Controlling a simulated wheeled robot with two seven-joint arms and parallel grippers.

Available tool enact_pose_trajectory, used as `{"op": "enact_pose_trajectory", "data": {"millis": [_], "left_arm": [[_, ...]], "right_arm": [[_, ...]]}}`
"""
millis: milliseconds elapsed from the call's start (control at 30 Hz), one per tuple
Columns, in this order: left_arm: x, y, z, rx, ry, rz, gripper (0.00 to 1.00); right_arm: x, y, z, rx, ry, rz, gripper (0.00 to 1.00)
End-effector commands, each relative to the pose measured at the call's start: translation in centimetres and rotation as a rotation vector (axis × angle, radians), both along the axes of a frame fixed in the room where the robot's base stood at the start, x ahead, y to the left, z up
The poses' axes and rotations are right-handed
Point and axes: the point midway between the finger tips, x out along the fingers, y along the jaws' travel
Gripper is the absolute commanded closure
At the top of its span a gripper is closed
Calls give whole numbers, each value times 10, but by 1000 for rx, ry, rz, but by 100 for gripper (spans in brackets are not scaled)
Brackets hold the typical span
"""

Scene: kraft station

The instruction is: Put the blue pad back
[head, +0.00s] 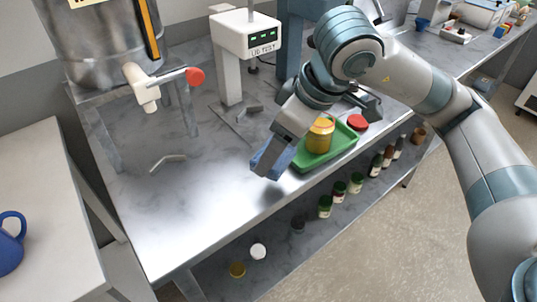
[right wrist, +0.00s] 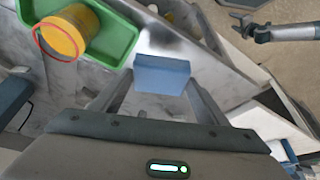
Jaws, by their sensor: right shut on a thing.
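My right gripper (head: 278,150) comes in from the right over the front edge of the steel table. It is shut on the blue pad (head: 266,164) and holds it in the air. In the right wrist view the blue pad (right wrist: 161,74) sits between the two fingertips (right wrist: 160,88). A grey arm end, which looks like my left gripper (right wrist: 246,28), shows at the top right of the right wrist view, small and partly cut off. My left gripper is not in the head view.
A green tray (head: 337,158) with a yellow jar (head: 320,135) stands just right of the pad, with a red lid (head: 357,122) beside it. A metal tank with a red-handled tap (head: 194,76) and a white tester (head: 245,35) stand behind. Bottles line the lower shelf. The table's front left is mostly clear.

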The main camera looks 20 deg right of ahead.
Motion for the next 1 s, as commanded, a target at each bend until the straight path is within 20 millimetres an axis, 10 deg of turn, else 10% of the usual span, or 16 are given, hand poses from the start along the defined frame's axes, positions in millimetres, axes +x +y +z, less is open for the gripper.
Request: {"op": "enact_pose_trajectory", "data": {"millis": [1000], "left_arm": [[14,-9,6,-19,-90,-12,41]], "right_arm": [[26,10,-52,0,2,-1,53]]}}
